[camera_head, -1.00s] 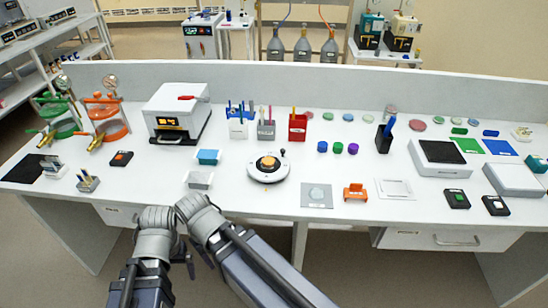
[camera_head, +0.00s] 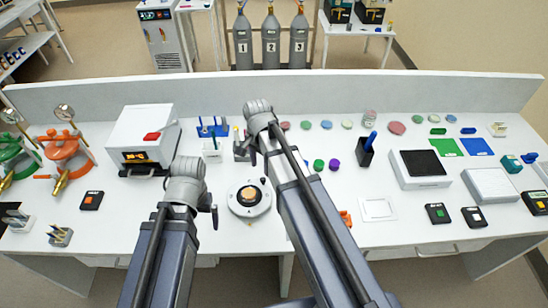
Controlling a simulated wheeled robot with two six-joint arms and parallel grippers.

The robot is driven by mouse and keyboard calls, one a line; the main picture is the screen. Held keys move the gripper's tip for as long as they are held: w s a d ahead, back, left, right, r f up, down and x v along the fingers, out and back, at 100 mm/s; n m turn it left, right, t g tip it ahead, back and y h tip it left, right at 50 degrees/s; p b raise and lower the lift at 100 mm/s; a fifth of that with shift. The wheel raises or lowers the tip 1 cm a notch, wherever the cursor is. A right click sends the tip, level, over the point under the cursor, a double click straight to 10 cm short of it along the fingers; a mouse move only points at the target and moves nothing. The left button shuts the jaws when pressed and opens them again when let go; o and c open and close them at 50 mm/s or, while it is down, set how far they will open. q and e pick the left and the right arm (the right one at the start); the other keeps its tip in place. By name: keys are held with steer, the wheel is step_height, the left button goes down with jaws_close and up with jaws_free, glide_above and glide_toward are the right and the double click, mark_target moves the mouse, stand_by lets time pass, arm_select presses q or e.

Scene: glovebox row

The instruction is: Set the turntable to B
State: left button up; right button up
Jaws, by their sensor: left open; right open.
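The turntable (camera_head: 249,196) is a round white unit with an orange-brown centre on a dark ring, standing on the bench in the middle of the head view. A small dark knob (camera_head: 263,180) stands at its back right edge. My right gripper (camera_head: 251,155) is beyond the turntable, above the bench. Both are open and look empty; the arm links hide most of the jaws.
A white box device (camera_head: 143,137) with an orange display stands at back left. Green and purple caps (camera_head: 334,164) lie right of my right arm. A dark holder with a blue item (camera_head: 367,150) is further right. My arms hide some of the bench beside the turntable.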

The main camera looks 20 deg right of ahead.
mark_target(263, 179)
steer(key=shift+w+d+r+m, duration=0.15)
steer(key=shift+w+d+m, duration=0.2)
steer(key=shift+d, duration=0.1)
arm_select(q)
steer(key=shift+w+d, duration=0.15)
steer(key=shift+w, duration=0.05)
arm_select(e)
steer(key=shift+s, duration=0.1)
steer(key=shift+f+b, duration=0.35)
steer(key=shift+b, duration=0.05)
arm_select(q)
step_height(263, 179, down, 8)
steer(key=b, duration=0.7)
steer(key=shift+r, duration=0.2)
arm_select(e)
step_height(263, 179, down, 7)
steer(key=shift+f, duration=0.1)
jaws_close()
